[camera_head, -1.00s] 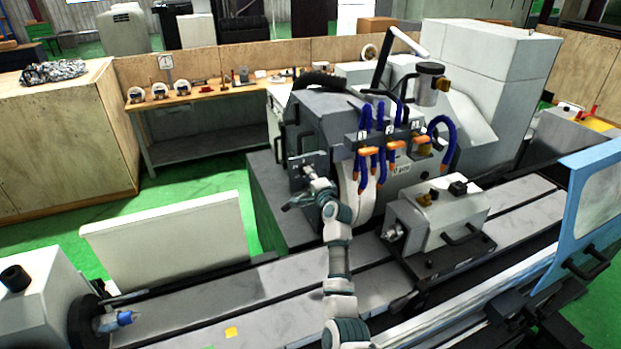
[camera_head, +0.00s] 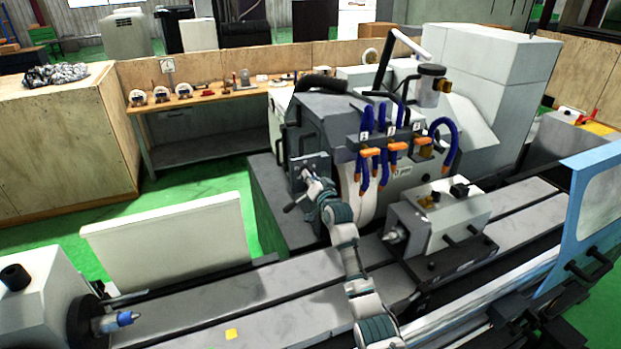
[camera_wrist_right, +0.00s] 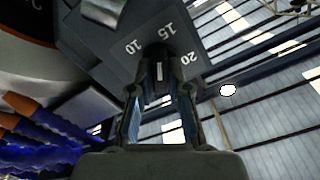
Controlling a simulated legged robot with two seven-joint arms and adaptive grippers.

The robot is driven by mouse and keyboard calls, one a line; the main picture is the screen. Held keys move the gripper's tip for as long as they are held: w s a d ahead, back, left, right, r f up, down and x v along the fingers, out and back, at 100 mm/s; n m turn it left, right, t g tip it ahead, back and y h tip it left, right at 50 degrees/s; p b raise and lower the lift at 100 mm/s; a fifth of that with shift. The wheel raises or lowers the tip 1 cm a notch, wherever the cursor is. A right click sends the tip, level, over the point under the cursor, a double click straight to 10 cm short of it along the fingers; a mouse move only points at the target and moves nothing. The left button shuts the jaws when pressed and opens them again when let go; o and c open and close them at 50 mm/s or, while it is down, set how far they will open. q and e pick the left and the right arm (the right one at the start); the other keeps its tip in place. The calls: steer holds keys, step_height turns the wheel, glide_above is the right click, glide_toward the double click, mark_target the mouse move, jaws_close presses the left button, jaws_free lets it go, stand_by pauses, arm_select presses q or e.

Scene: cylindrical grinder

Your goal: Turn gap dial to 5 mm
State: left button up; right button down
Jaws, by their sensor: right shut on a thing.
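The gap dial is a dark knob (camera_wrist_right: 157,52) on a grey plate with the printed numbers 10, 15 and 20 in the right wrist view. A short white mark shows on the knob between my fingers. I cannot tell which number it points to, and no 5 is visible. My right gripper (camera_wrist_right: 158,78) is shut on the knob, one finger on each side. In the head view my right gripper (camera_head: 308,178) is at the small grey plate (camera_head: 312,165) on the front of the grinding head. The dial itself is hidden there. My left gripper is not in view.
Blue coolant hoses (camera_head: 366,155) with orange valves hang right of my right gripper. A dark lever (camera_head: 296,205) sits just below it. The grinding wheel (camera_head: 368,200) and workhead block (camera_head: 440,220) stand to the right of my arm. The long machine table (camera_head: 270,290) runs below.

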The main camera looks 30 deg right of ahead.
steer(key=n+p, duration=0.1)
steer(key=n, duration=0.8)
steer(key=n+p, duration=0.1)
steer(key=n, duration=0.8)
steer(key=f+n+p, duration=0.1)
steer(key=n, duration=0.7)
steer(key=shift+n, duration=0.4)
steer(key=c, duration=1.3)
jaws_free()
steer(key=shift+r, duration=0.1)
steer(key=shift+o, duration=0.9)
steer(key=shift+w+d, duration=0.1)
steer(key=shift+w, duration=0.05)
